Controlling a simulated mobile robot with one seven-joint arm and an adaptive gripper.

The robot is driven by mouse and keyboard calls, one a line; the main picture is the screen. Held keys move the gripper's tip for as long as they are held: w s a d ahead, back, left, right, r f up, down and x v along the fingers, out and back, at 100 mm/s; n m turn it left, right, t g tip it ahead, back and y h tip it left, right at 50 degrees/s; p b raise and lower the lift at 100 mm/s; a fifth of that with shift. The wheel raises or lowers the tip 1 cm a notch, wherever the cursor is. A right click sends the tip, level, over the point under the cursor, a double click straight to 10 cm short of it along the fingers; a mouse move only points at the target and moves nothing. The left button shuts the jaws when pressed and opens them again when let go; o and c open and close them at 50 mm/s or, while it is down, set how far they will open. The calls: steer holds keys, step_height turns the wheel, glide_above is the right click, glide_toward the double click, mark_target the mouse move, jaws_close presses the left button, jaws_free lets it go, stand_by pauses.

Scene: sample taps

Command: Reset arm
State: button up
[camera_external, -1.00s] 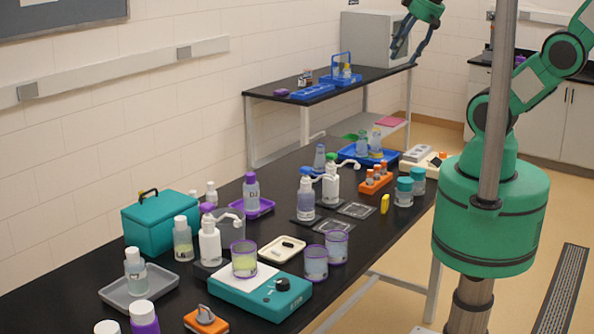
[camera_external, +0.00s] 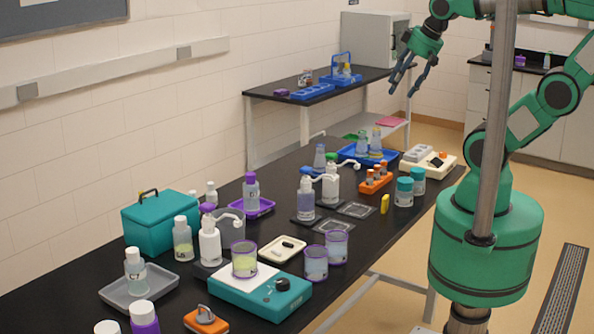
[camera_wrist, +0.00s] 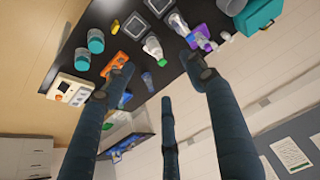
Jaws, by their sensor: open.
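My green arm rises at the right in the external view. My gripper (camera_external: 405,78) hangs in the air above the far end of the long black bench (camera_external: 345,283), in front of the grey box on the back bench. Its dark fingers are spread apart with nothing between them. In the wrist view my gripper (camera_wrist: 165,85) shows its fingers wide open, with the bench and its items beyond them. It touches nothing.
The bench holds several bottles, teal-lidded jars (camera_external: 404,192), an orange rack (camera_external: 376,181), a blue tray (camera_external: 391,155), a cream device (camera_external: 440,165), a teal box (camera_external: 160,225) and a teal scale (camera_external: 260,296). A grey post (camera_external: 497,120) stands before my arm. Air around my gripper is clear.

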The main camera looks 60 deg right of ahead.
step_height(320, 180, down, 6)
steer(key=b, duration=0.4)
steer(key=shift+r+b, duration=0.1)
steer(key=shift+b, duration=0.2)
